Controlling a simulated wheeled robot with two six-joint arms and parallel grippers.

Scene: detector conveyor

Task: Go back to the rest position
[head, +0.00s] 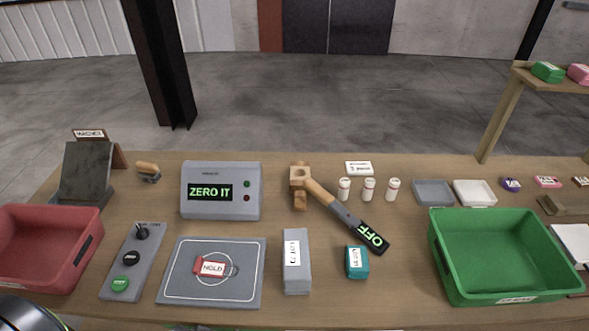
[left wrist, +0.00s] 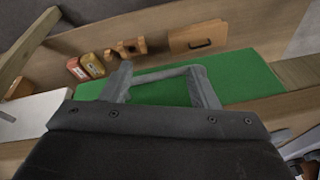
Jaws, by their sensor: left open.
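My left gripper (left wrist: 160,74) shows in the left wrist view with its two fingers apart. No object is visibly held between them. Behind the fingers lies a green surface (left wrist: 245,75); I cannot tell how far the fingers are from it. In the head view only a dark rounded piece, probably part of my left arm, shows at the bottom left corner, and the gripper itself is out of that picture. My right gripper is in neither view.
The table holds a red bin (head: 85,262) at left, a grey ZERO IT box (head: 221,211), a detector wand (head: 346,216), a grey pad (head: 180,290) with a red HOLD tag (head: 211,267) and a green bin (head: 478,298). Small items (left wrist: 92,65) and a wooden panel (left wrist: 198,37) lie beyond my left gripper.

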